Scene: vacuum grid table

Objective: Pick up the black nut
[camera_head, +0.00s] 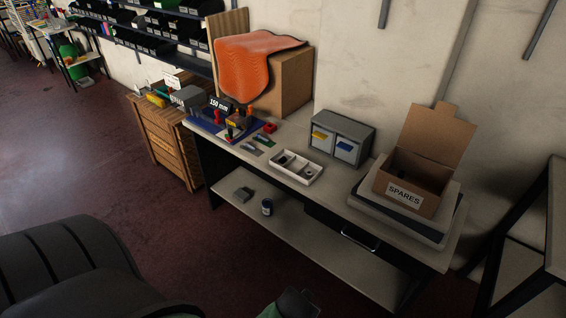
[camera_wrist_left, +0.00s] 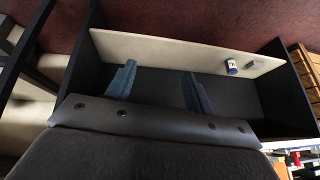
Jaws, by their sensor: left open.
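A white divided tray (camera_head: 312,178) sits on the workbench in the head view, with small dark pieces in its compartments. They are too small to tell whether one is the black nut. My left gripper (camera_wrist_left: 160,68) shows in the left wrist view with its two blue-grey fingers wide apart and nothing between them. Beyond the fingers is the bench's lower shelf, and the tray is not in that view. A dark and green part shows at the bottom edge of the head view, too cropped to identify. My right gripper is not identifiable in either view.
On the bench (camera_head: 330,194) stand a grey two-drawer box (camera_head: 342,136), an open SPARES carton (camera_head: 413,183) and red and blue tools (camera_head: 232,126). A dark jar (camera_head: 267,207) and a grey block (camera_head: 243,194) are on the lower shelf. The floor in front is clear.

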